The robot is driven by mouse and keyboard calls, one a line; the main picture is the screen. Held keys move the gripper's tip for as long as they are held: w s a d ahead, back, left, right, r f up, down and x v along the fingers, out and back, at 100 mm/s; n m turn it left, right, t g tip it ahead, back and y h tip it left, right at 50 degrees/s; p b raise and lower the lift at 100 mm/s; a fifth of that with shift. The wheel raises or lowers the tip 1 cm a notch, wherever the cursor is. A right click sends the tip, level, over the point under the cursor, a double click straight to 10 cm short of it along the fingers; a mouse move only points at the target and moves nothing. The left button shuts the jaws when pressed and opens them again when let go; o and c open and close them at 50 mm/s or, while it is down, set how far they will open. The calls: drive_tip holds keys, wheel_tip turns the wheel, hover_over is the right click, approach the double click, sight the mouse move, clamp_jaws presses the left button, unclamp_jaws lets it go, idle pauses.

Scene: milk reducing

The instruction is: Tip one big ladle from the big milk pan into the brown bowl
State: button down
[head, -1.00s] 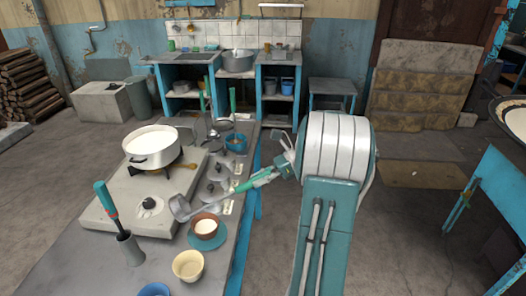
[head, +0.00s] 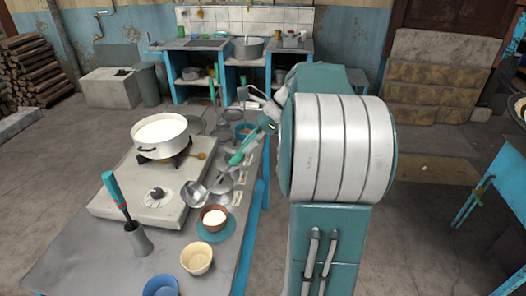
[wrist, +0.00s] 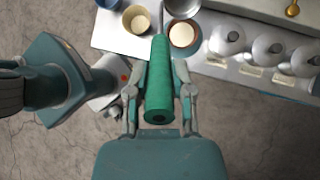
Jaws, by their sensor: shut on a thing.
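The big milk pan (head: 160,148), white inside with milk, stands on the stove at the left. The brown bowl (head: 213,226) holds white milk and sits on a teal saucer (head: 229,236); it also shows in the wrist view (wrist: 184,47). My gripper (wrist: 159,98) is shut on the green handle (wrist: 159,75) of the big ladle. In the head view the ladle's metal cup (head: 193,193) hangs just behind and left of the brown bowl, over the stove's edge. Whether the ladle cup holds milk cannot be seen. My arm partly hides the gripper in the head view.
A cream bowl (head: 197,258) and a blue bowl (head: 161,286) stand in front of the brown bowl.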

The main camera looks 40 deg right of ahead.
drive_tip(key=w+a+r+g+h, duration=0.1)
drive_tip(key=w+a+r+h, duration=0.2)
drive_tip(key=a, duration=0.4)
drive_tip(key=w+a+r+g+h, duration=0.2)
drive_tip(key=w+a+r+h, duration=0.1)
drive_tip(key=a, duration=0.4)
drive_tip(key=shift+w+r+g+h, duration=0.35)
drive_tip(key=shift+r+h, duration=0.1)
drive_tip(key=shift+h, duration=0.35)
drive_tip(key=shift+s+a, duration=0.1)
drive_tip(key=shift+a, duration=0.05)
